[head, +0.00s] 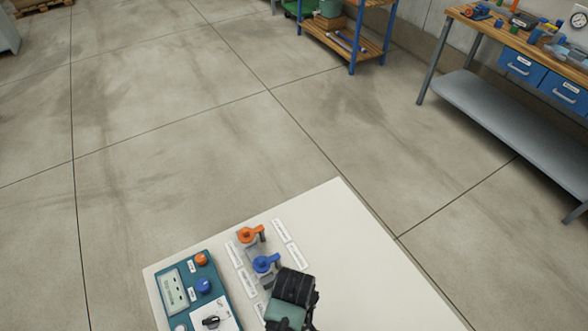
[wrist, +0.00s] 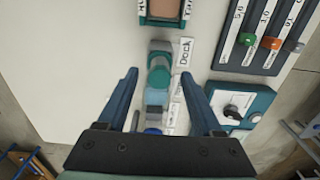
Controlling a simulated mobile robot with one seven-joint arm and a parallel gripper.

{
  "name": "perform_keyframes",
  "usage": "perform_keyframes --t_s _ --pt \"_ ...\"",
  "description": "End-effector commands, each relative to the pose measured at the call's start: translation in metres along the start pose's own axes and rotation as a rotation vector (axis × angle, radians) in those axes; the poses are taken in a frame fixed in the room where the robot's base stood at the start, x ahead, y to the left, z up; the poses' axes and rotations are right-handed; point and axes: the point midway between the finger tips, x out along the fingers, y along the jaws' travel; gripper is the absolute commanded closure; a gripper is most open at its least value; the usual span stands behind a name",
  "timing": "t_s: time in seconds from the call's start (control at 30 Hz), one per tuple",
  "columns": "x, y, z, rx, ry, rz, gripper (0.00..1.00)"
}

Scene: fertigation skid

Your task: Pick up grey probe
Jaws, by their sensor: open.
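My gripper (wrist: 160,76) is open in the wrist view, its two dark blue fingers apart above the white panel. Between and just beyond the fingertips stands a teal-capped piece (wrist: 160,78) with a pale translucent blue part below it. A grey rounded piece (wrist: 160,46) sits directly above it in the picture, beside a label reading "Dock" (wrist: 185,52). I cannot tell for sure which of these is the grey probe. Nothing is seen held. In the head view my dark wrist (head: 292,290) covers this area, and no probe shows there.
Orange (head: 250,234) and blue (head: 265,263) valve handles stand beside my wrist. A teal control box (head: 188,290) is at the left. The wrist view shows a slider panel (wrist: 262,30), a black-knob box (wrist: 240,108) and a teal-framed holder (wrist: 164,10). The white top's right side is bare.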

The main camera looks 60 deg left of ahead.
Motion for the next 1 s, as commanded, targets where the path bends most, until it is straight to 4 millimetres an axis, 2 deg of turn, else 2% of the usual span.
perform_keyframes --t_s 0.2,0.5,0.87,1.0 --pt "0.023 0.000 0.001 0.000 0.000 -0.001 0.32" --pt "0.026 0.000 0.001 0.000 0.001 0.001 0.34" --pt "0.026 0.000 0.001 0.000 0.001 0.001 0.99" --pt "0.026 0.000 0.001 0.000 0.001 0.001 1.00"
